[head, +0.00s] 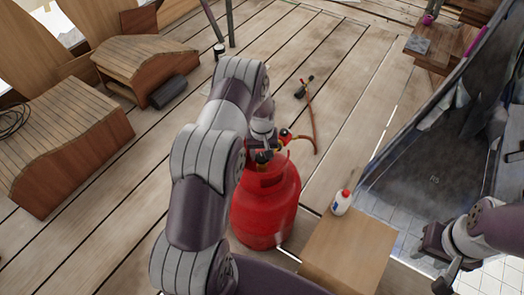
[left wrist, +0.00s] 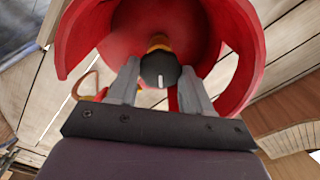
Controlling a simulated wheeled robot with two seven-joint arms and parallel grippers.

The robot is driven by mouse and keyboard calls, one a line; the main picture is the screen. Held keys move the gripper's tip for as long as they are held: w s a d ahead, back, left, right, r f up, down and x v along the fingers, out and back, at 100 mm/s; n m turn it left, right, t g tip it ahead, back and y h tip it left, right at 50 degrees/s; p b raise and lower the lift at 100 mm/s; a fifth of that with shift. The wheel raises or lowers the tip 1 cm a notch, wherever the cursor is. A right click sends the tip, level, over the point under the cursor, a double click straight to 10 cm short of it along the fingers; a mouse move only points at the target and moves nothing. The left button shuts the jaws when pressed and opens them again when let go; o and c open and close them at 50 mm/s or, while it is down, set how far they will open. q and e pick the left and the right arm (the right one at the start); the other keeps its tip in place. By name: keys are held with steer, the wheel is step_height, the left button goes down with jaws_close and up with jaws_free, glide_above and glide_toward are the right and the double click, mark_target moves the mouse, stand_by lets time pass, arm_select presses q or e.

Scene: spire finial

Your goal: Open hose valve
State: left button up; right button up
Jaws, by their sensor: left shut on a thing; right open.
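A red gas cylinder (head: 265,212) stands upright on the plank floor in the head view. Its round black valve knob (left wrist: 159,71) with a white mark sits on a brass stem inside the red collar (left wrist: 240,50) in the left wrist view. My left gripper (head: 262,150) is at the cylinder's top, and its fingers (left wrist: 158,85) are shut on the knob, one on each side. An orange hose (head: 312,118) runs from the valve area to a dark torch handle (head: 304,86) on the floor. My right gripper (head: 436,268) is open and empty at the lower right.
A cardboard-coloured box (head: 348,245) stands right of the cylinder, with a white red-capped bottle (head: 341,202) beside its far edge. A dark sheet-covered panel (head: 440,150) is at right. Curved wooden pieces (head: 65,140) lie at left. Floor beyond the cylinder is mostly clear.

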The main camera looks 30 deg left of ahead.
mark_target(262, 156)
arm_select(q)
steer(key=shift+n, duration=1)
steer(key=o, duration=1)
steer(key=shift+o, duration=0.2)
steer(key=shift+p, duration=0.3)
step_height(262, 156, up, 13)
steer(key=p, duration=0.2)
steer(key=shift+f, duration=0.15)
